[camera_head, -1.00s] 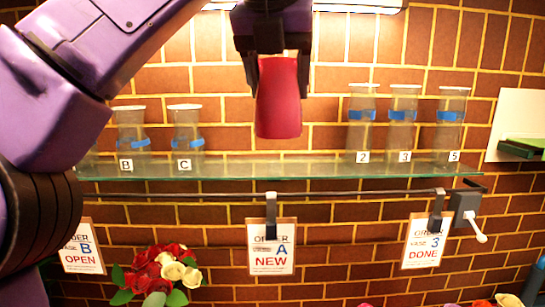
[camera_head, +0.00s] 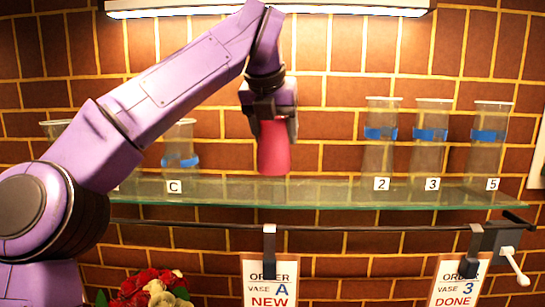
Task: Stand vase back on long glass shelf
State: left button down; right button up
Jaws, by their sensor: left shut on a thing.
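A red vase (camera_head: 273,150) is upright in my left gripper (camera_head: 272,112), which is shut around its upper part from above. The vase's base is at about the height of the long glass shelf (camera_head: 300,193) in the picture; I cannot tell whether it touches the glass. The vase is over the open middle stretch of the shelf. My right gripper is not in view.
Clear vases with blue bands stand on the shelf: C (camera_head: 181,160) at left, and 2 (camera_head: 380,145), 3 (camera_head: 430,145) and 5 (camera_head: 489,145) at right. Order cards hang below, including vase A (camera_head: 270,283). Red and white flowers (camera_head: 148,287) are at the lower left.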

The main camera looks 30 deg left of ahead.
pick_arm(q)
jog(key=w+f, duration=0.2)
jog(key=w+a+f, duration=0.1)
jog(key=w+f, duration=0.1)
jog(key=w, duration=0.1)
jog(key=shift+w, duration=0.1)
jog(key=shift+s+a+f+p, duration=0.1)
jog(key=shift+s+f+p, duration=0.05)
jog(key=shift+s+f, duration=0.4)
jog(key=shift+s+a+f+p, duration=0.15)
jog(key=shift+s+f, duration=0.2)
jog(key=shift+s, duration=0.4)
jog(key=shift+w+d, duration=0.1)
jog(key=shift+w, duration=0.1)
jog(key=shift+c, duration=1.6)
grip_release()
jog(key=shift+w+d+f, duration=0.1)
jog(key=shift+w+f, duration=0.1)
jog(key=shift+w, duration=0.1)
jog(key=shift+o, duration=0.8)
jog(key=shift+w+d, duration=0.1)
jog(key=shift+w, duration=0.05)
jog(key=shift+s+r, duration=0.2)
jog(key=shift+s, duration=0.2)
jog(key=v, duration=1.1)
jog(key=shift+r, duration=0.35)
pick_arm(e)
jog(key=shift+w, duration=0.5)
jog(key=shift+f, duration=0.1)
